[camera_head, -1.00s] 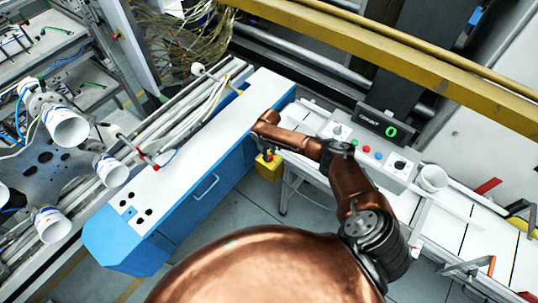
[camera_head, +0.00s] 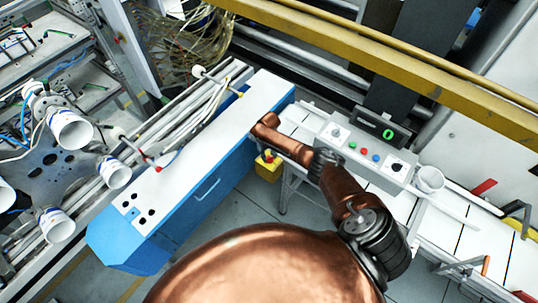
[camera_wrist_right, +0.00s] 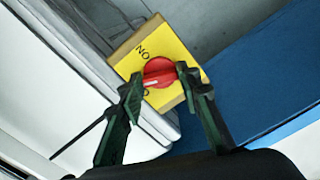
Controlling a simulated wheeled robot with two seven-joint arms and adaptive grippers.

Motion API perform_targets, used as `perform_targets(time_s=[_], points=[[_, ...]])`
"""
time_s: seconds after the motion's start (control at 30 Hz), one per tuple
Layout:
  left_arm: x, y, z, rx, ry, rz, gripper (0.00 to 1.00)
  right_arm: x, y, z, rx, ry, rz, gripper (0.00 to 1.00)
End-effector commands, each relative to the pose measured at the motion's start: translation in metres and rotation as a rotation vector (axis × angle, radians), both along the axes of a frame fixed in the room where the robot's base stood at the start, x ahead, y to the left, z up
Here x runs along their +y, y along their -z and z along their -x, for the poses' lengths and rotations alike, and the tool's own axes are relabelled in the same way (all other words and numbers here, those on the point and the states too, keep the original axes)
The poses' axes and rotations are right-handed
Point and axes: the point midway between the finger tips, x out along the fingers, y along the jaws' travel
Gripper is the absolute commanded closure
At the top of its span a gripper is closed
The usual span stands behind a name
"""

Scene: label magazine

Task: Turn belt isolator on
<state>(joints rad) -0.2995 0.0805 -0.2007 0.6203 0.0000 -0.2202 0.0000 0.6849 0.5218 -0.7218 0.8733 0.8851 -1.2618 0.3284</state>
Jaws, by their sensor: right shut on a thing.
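The belt isolator is a yellow box with a red rotary knob. In the head view the yellow box (camera_head: 268,172) stands beside the blue cabinet, below my right forearm, with a bit of red showing on top. In the right wrist view the yellow face (camera_wrist_right: 180,42) carries the letters "ON" at its upper left. The red knob (camera_wrist_right: 158,70) has a white mark towards its lower left. My right gripper (camera_wrist_right: 160,78) has its dark fingers on either side of the knob and is shut on it. My left gripper is not in view.
The blue cabinet (camera_head: 205,190) with a white top is close to the box. A grey control panel (camera_head: 365,155) with coloured buttons and a white cup (camera_head: 429,180) are to the right. A yellow beam (camera_head: 400,62) crosses the back. Open floor lies below the box.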

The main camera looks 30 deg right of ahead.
Motion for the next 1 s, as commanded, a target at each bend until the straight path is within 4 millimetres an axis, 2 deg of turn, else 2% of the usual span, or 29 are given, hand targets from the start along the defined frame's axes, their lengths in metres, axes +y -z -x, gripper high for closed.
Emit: perform_targets(time_s=[0.4,1.0], points=[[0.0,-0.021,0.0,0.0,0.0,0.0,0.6,0.001,-0.001,0.001,0.003,0.398,-0.002,0.93],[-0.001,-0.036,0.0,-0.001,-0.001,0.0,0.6,0.001,0.0,0.0,0.002,0.934,0.001,0.93]])
